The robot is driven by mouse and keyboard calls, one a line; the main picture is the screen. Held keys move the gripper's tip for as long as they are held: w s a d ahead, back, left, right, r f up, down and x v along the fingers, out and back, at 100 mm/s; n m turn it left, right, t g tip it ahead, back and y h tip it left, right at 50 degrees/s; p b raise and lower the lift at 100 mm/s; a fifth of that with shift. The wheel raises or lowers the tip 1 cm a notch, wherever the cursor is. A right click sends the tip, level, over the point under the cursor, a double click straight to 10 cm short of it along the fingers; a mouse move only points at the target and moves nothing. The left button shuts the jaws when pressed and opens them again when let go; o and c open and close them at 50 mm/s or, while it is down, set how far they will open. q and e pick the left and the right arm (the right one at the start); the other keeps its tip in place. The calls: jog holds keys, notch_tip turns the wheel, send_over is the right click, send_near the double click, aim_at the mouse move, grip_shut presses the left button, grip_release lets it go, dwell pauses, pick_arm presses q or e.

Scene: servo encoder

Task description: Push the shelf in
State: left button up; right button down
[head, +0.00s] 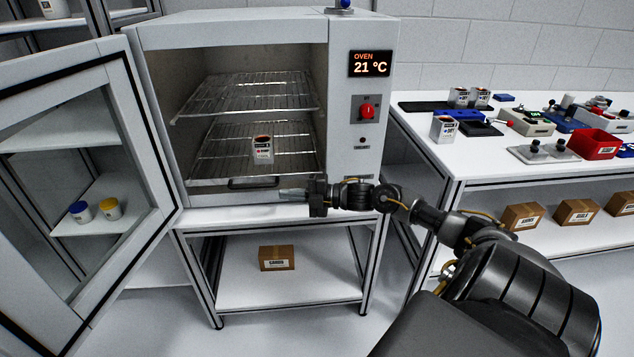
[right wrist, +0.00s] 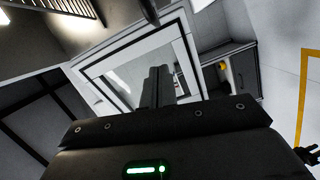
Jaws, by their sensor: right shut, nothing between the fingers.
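The oven (head: 142,38) stands with its door (head: 62,66) swung wide open to the left. Inside are an upper wire shelf (head: 240,95) and a lower wire shelf (head: 220,160). A dark handle (head: 253,183) shows at the front of the lower shelf. My right gripper (head: 283,194) is shut and empty, pointing left at the oven's lower front, just right of and below the handle. I cannot tell whether it touches. Its fingers show in the right wrist view (right wrist: 158,86).
A cardboard box (head: 277,258) sits on the stand under the oven. A workbench (head: 436,165) with several instruments and a red bin (head: 594,143) is at right. The oven display (head: 370,64) reads 21 °C.

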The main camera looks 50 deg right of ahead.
jog(key=v, duration=0.6)
jog(key=shift+s+d, duration=0.25)
jog(key=shift+s, duration=0.05)
